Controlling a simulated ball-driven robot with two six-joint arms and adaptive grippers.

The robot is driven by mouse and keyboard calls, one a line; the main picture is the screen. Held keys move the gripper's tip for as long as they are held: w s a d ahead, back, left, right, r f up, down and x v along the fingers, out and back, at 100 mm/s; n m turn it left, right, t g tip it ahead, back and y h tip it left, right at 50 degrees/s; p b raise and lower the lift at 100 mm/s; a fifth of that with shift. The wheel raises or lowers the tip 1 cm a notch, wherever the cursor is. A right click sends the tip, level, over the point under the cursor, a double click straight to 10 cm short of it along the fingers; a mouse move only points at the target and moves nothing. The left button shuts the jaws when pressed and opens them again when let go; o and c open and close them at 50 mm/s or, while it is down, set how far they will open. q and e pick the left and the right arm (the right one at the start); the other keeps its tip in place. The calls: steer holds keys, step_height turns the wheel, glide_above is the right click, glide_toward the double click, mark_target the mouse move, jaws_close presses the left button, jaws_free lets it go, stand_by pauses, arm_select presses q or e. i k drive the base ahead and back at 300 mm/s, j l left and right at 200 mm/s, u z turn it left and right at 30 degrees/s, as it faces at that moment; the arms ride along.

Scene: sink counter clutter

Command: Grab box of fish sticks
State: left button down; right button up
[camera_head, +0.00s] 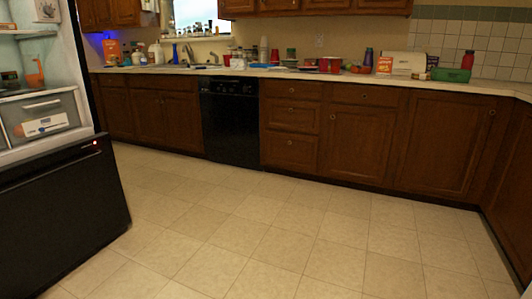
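I cannot make out for certain which thing is the box of fish sticks. An orange box (112,52) stands upright at the far left end of the counter. A small orange-red box (384,65) stands on the right part of the counter; the print on both is too small to read. Neither of my grippers is in view, and nothing in view is being held.
A counter (455,86) with a sink and much clutter runs along the back wall over brown cabinets (357,142) and a black dishwasher (230,121). An open fridge (28,75) with a black lower drawer (60,215) stands at left. The tiled floor (270,235) is clear.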

mark_target(235, 64)
steer(key=i+u, duration=0.15)
steer(key=i, duration=0.45)
steer(key=i+u, duration=0.15)
steer(key=i, duration=0.5)
steer(key=i+l+u, duration=0.15)
steer(key=i, duration=0.45)
steer(key=i+l+u, duration=0.15)
steer(key=i, duration=0.45)
